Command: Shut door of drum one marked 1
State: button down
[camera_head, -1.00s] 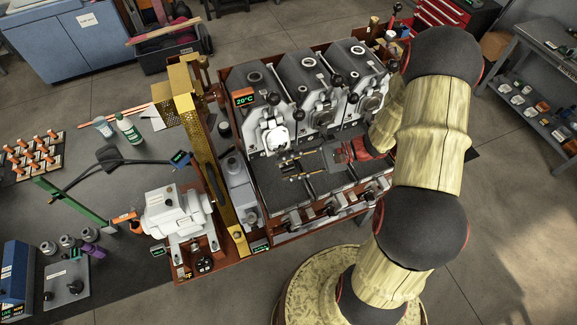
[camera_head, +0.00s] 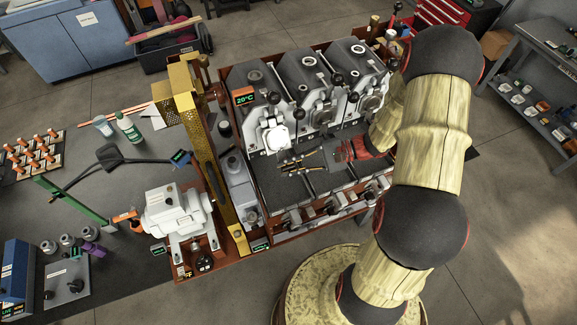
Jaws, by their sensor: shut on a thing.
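The roaster's leftmost drum (camera_head: 253,82) carries a 20°C display, and its 1 mark is too small to read. Its pale door (camera_head: 273,136) is at the drum's front; I cannot tell how far ajar it is. My gripper (camera_head: 286,165) reaches in from the right, low in front of this drum, with its fingertips just below and right of the door. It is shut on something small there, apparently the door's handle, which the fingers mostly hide.
Two more drums stand to the right, the middle one (camera_head: 304,75) and the right one (camera_head: 356,68). A yellow upright frame (camera_head: 210,150) and a white machine (camera_head: 175,210) stand to the left. Several trays and levers line the roaster's front edge.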

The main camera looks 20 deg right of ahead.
jog(key=shift+f, duration=0.2)
dwell(0.3)
jog(key=w+f+n+t+y+b, duration=0.1)
jog(key=w+f+n+b, duration=0.5)
jog(key=b, duration=1.4)
jog(key=shift+w+f+t+y, duration=0.35)
jog(key=shift+w+t+y, duration=0.05)
jog(key=shift+w+t, duration=0.4)
jog(key=c, duration=1.8)
grip_release()
jog(key=shift+w+r, duration=0.1)
jog(key=shift+w, duration=0.05)
jog(key=shift+c, duration=0.2)
jog(key=shift+o, duration=0.4)
